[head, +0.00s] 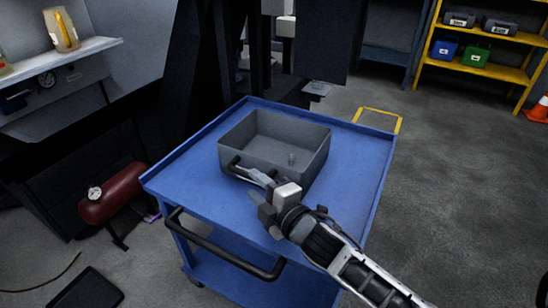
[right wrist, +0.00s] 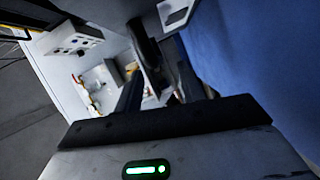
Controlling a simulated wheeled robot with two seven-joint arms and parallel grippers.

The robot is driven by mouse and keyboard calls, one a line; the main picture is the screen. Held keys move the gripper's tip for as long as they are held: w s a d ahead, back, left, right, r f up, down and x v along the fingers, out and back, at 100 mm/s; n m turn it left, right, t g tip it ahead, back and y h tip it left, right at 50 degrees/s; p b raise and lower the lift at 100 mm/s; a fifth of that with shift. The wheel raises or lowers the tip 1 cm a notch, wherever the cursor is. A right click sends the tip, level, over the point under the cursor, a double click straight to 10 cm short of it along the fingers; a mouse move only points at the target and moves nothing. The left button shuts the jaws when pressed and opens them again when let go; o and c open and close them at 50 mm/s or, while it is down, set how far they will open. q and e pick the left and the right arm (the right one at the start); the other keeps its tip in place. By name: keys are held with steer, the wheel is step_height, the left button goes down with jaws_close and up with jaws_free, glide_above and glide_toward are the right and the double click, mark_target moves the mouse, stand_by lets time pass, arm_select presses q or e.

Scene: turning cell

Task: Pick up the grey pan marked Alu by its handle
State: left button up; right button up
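The grey pan (head: 308,150) is a deep, open rectangular box on the blue cart's top. Its black handle (head: 233,165) is on the near-left wall; no Alu mark is readable. My right gripper (head: 254,176) reaches in from the lower right, with its fingertips at the handle. In the right wrist view, the two dark fingers (right wrist: 160,88) stand apart, and a dark bar, apparently the handle (right wrist: 145,45), shows near their tips. I see no firm grip on it. My left gripper is not in view.
The blue cart (head: 358,180) has raised edges and a black push handle (head: 225,247). A yellow shelf (head: 480,65) with bins stands at the back right. A red tank (head: 113,192) is on the floor at left. The cart top right of the pan is clear.

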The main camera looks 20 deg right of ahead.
mark_target(247, 176)
steer(key=x, duration=0.2)
steer(key=b+x, duration=0.1)
steer(key=x, duration=0.2)
steer(key=shift+w+d+r, duration=0.1)
steer(key=shift+d+r, duration=0.1)
jaws_close()
steer(key=shift+r, duration=0.1)
steer(key=shift+r, duration=0.1)
